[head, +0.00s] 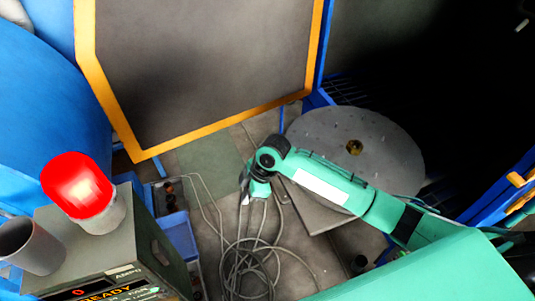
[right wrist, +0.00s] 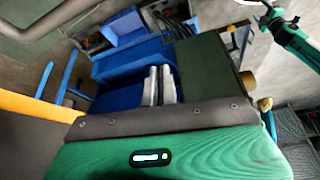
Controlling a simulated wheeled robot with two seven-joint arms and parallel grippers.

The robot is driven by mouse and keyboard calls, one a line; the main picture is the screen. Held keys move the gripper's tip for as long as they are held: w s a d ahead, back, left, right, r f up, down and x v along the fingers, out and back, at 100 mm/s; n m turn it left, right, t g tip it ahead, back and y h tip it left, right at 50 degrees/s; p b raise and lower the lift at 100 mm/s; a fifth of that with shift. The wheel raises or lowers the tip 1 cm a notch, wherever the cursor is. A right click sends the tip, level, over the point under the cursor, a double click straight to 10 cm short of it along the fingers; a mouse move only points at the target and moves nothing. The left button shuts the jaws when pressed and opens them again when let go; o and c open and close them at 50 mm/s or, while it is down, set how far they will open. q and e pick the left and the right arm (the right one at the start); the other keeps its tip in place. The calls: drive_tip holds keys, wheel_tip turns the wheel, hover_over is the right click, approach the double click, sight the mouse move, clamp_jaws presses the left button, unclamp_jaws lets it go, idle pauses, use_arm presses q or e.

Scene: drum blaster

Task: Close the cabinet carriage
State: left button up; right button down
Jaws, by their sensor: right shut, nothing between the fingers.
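The cabinet's open door (head: 200,70), a grey panel with an orange edge, fills the top of the head view. A round grey turntable (head: 380,135) with a brass hub lies at the cabinet's opening, over a dark grated floor. Whether it sits on the carriage I cannot tell. My right gripper (head: 246,195) is left of the turntable and below the door's lower edge, apart from both in the picture. Its two pale fingers (right wrist: 160,86) are together and empty in the right wrist view. I cannot identify my left gripper in either view.
A grey control box (head: 160,260) with a red lamp (head: 75,183) stands at the lower left. Blue bins (head: 178,235) stand beside it. Loose cables (head: 245,265) coil on the floor below my right gripper. A blue frame with orange parts (head: 515,185) stands at the right.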

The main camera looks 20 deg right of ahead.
drive_tip(key=w+d+r+n, duration=0.2)
drive_tip(key=w+d+r, duration=0.8)
drive_tip(key=w, duration=0.2)
wheel_tip(320, 180, down, 9)
drive_tip(key=p, duration=0.3)
drive_tip(key=shift+w+d+g+h+p, duration=0.2)
drive_tip(key=shift+d+g+h+p, duration=0.15)
drive_tip(key=shift+g+h, duration=0.05)
drive_tip(key=shift+f, duration=0.1)
drive_tip(key=shift+d, duration=0.1)
